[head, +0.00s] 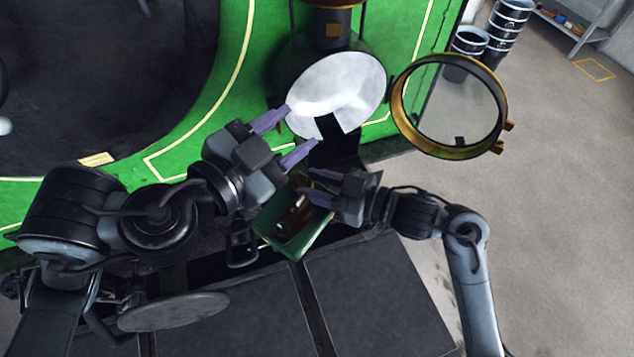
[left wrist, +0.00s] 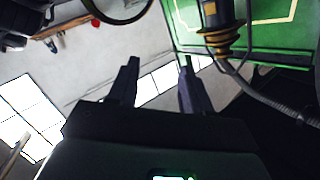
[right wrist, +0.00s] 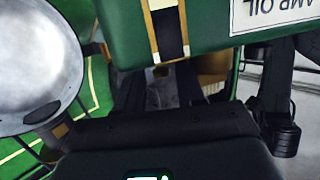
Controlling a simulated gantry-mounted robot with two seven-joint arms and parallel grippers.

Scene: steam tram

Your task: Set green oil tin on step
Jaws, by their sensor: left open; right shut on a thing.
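The green oil tin (head: 272,236) hangs tilted under my right gripper (head: 309,183), which is shut on its brass-coloured top part (head: 292,220). In the right wrist view the tin (right wrist: 205,35) fills the upper part, with a gold-edged black strap and a white label with upside-down lettering. My left gripper (head: 298,130) is open and empty, just in front of the white lamp reflector (head: 335,85); its fingers also show apart in the left wrist view (left wrist: 160,75). Dark flat panels (head: 375,300) lie below the tin; I cannot tell which surface is the step.
A brass-rimmed lamp glass (head: 498,110) stands swung open to the right of the reflector. The green tram front (head: 190,150) lies behind my left arm. Dark drums (head: 470,42) and a shelf (head: 575,28) stand far right; the grey floor (head: 560,180) is clear.

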